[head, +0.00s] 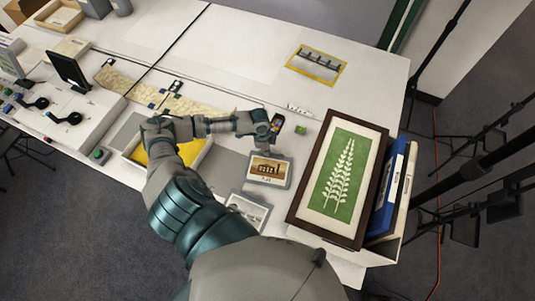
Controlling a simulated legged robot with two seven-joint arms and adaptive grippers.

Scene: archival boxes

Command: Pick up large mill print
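A small brown-toned print of a building (268,169), in a pale grey mount, lies on the white table; it looks like a mill. A second grey-mounted print (247,211) lies just below it, partly hidden by my arm. My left gripper (272,131) is above the table, just beyond the top edge of the brown print. It is small in view and I cannot tell whether its fingers are open or shut. I see nothing clearly held in it. My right gripper is not in view.
A yellow-bordered picture (317,65) lies at the back. A white tray with a yellow inside (194,152) is partly under my arm. The table's back middle is clear.

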